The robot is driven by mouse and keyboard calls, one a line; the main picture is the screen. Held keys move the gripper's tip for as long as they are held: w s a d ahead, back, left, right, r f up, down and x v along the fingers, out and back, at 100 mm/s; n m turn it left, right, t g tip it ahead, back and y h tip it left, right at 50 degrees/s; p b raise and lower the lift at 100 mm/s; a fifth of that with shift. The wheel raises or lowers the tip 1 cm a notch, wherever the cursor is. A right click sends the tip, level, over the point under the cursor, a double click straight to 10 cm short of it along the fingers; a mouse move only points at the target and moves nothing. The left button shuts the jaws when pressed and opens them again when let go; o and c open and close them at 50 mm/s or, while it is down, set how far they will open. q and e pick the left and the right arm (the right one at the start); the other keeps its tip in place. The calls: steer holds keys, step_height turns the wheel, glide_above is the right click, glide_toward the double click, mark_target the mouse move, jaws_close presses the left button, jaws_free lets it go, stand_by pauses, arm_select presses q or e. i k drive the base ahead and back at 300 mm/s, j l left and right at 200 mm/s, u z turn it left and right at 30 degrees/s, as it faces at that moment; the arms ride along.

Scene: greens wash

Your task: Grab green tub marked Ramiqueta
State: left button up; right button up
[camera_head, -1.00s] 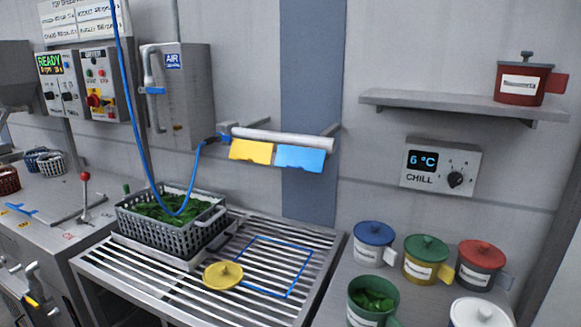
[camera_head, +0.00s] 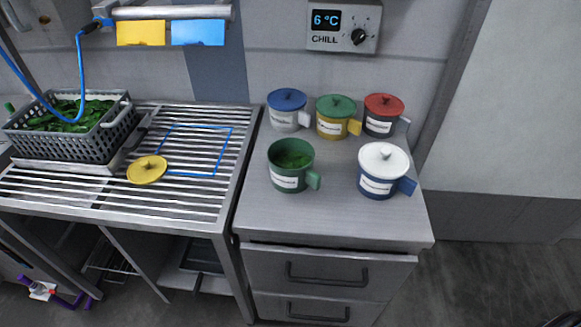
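The label writing is too small to read, so I cannot tell which tub is marked Ramiqueta. Neither of my grippers can be made out in this view.
Beside them stand a blue-lidded tub (camera_head: 288,110), a red-lidded tub (camera_head: 383,115) and a white-lidded blue tub (camera_head: 383,171). A slatted rack (camera_head: 205,196) at left holds a yellow lid (camera_head: 147,170) and a grey basket (camera_head: 88,143) of leaves. The counter front is clear.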

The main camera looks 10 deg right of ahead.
mark_target(290, 160)
steer(key=i+j+z, duration=0.15)
steer(key=j+z, duration=0.6)
steer(key=i+j, duration=0.05)
steer(key=j, duration=0.05)
